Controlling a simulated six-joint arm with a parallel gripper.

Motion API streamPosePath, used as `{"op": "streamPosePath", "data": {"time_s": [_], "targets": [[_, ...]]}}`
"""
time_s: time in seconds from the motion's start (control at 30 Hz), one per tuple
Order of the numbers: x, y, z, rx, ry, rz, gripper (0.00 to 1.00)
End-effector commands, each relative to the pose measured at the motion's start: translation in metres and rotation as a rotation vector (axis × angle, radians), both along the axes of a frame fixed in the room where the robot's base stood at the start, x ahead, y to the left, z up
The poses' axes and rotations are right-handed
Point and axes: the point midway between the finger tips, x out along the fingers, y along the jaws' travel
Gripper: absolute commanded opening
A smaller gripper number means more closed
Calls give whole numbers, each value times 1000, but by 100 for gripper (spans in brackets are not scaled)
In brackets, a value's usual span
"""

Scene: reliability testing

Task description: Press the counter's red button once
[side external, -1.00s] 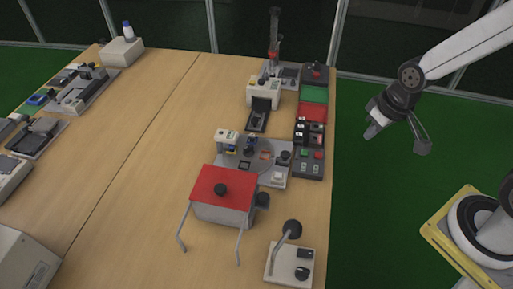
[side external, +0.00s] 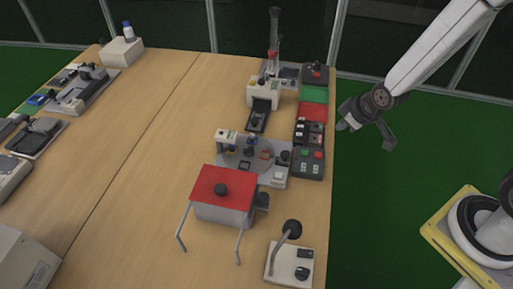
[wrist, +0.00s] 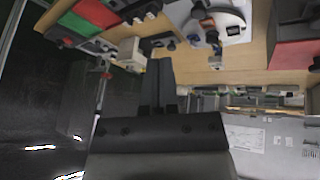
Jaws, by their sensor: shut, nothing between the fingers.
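The counter cannot be picked out with certainty. A dark control box (side external: 309,170) at the table's right edge carries a red button (side external: 318,154) and a green button beside it. Another dark box (side external: 314,80) at the far right corner has a small red part on top. My gripper (side external: 345,126) is shut and empty, just right of the table edge and apart from the boxes. In the wrist view my shut fingers (wrist: 160,75) point at the table's equipment, touching nothing I can see.
A red mat (side external: 312,113) and a green mat (side external: 314,94) lie along the right edge. The table's centre-left strip is clear.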

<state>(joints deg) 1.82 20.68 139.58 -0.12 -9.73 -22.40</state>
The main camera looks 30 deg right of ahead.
Motion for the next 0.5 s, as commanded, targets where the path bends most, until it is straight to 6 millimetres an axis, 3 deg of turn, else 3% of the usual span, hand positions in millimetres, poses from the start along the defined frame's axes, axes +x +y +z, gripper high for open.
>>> {"op": "streamPosePath", "data": {"time_s": [0.5], "targets": [[46,-12,-51,-193,-214,231,0]]}}
